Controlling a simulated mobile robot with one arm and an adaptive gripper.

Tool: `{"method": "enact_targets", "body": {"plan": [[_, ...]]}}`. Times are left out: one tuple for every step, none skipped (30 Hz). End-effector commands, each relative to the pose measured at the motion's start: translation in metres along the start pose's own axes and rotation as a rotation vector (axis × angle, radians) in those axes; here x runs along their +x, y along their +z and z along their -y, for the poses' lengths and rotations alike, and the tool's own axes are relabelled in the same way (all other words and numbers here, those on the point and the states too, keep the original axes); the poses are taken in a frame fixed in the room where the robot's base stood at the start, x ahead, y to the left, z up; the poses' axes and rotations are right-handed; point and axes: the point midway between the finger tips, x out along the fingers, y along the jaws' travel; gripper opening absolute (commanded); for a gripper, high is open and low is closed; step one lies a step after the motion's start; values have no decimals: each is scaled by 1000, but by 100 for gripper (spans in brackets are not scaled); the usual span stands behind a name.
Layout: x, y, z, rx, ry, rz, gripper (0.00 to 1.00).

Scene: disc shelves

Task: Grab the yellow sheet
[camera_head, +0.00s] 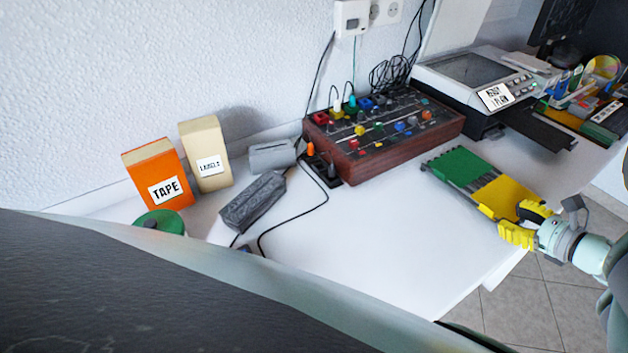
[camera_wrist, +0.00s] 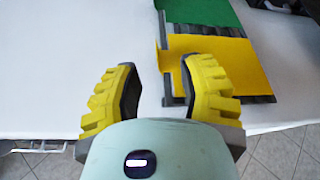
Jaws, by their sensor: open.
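The yellow sheet (camera_head: 505,197) lies flat on a grey rack near the right front edge of the white table, beside a green sheet (camera_head: 461,164). In the wrist view the yellow sheet (camera_wrist: 240,62) extends right from between my fingers. My gripper (camera_head: 525,225) is at the sheet's near end, with yellow ridged fingers. In the wrist view my gripper (camera_wrist: 158,88) is open, its right finger overlapping the sheet and its left finger over bare white table. The sheet's left edge lies between the fingers; I cannot tell whether they touch it. The right finger hides part of the sheet.
A mixing console (camera_head: 385,130) with colored knobs stands behind the rack. A printer-like machine (camera_head: 480,80) is at the back right. An orange tape box (camera_head: 158,172), a label box (camera_head: 206,155) and cables are left. The table's middle is clear.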

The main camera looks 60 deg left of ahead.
Motion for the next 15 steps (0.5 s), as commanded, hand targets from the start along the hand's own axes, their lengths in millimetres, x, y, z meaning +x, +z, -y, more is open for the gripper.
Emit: {"method": "enact_targets", "body": {"plan": [[8,-1,-1,-3,4,0,40],[10,-1,0,-3,2,-1,40],[13,0,0,-4,2,-1,40],[14,0,0,-3,1,-1,40],[15,0,0,-3,2,-1,40],[16,0,0,-3,2,0,40],[18,1,0,-3,2,0,40],[20,1,-1,-3,2,0,40],[23,1,-1,-3,3,1,40],[26,1,-2,-3,4,2,40],[30,1,-3,-3,5,2,40],[36,1,-4,-3,7,3,40],[40,1,-5,-3,7,2,40],[45,1,-5,-3,7,1,40],[52,0,-6,-2,6,0,40]]}}
